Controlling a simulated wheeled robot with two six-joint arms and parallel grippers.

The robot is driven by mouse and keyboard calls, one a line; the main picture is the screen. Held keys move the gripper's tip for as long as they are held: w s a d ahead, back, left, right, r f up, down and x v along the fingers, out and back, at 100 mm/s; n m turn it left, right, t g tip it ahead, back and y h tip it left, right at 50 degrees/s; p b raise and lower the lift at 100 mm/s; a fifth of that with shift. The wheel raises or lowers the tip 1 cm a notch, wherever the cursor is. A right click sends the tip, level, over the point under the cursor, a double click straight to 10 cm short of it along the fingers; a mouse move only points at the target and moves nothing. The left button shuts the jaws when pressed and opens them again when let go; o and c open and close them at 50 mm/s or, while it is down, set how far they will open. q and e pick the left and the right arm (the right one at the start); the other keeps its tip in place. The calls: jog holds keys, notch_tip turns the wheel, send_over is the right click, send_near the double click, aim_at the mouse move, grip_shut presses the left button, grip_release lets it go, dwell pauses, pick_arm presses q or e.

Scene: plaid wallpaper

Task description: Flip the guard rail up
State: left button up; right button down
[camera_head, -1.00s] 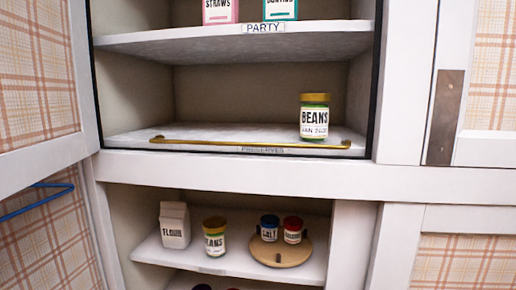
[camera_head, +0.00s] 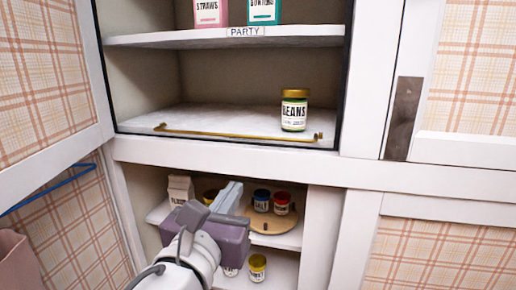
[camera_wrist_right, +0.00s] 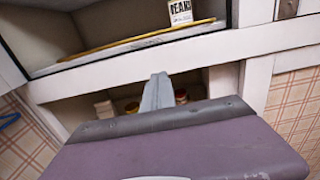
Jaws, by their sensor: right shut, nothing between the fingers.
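The guard rail (camera_head: 235,135) is a thin brass rod lying low along the front edge of the preserves shelf (camera_head: 200,117). It also shows in the right wrist view (camera_wrist_right: 135,41), running slantwise across the upper part. My right gripper (camera_head: 231,188) is shut and empty. It is below the rail, in front of the lower cupboard opening, apart from the rail. Its shut fingers (camera_wrist_right: 159,84) point toward the cupboard in the wrist view. My left gripper is not in view.
A beans jar (camera_head: 294,110) stands on the preserves shelf behind the rail's right part. A white ledge (camera_head: 330,172) lies between the rail and the lower opening. Below are a flour carton (camera_head: 181,189) and a round board (camera_head: 270,223) with two jars. Open doors flank the cupboard.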

jog(key=p, duration=0.2)
send_near(247, 150)
jog(key=w+d, duration=0.1)
jog(key=w+f, duration=0.1)
jog(key=w, duration=0.1)
jog(key=w+d+f, duration=0.1)
jog(key=shift+w+d+f, duration=0.1)
jog(key=shift+w+d, duration=0.25)
jog(key=shift+w, duration=0.05)
jog(key=shift+w+d+r+p, duration=0.1)
jog(key=shift+w+r+p, duration=0.2)
jog(key=shift+r+p, duration=0.25)
jog(key=shift+w+r+p, duration=0.3)
jog(key=shift+r+p, duration=0.1)
jog(key=shift+r, duration=0.25)
jog(key=shift+d+r+p, duration=0.1)
jog(key=shift+r+p, duration=0.2)
jog(key=shift+r, duration=0.4)
jog(key=shift+w+f, duration=0.1)
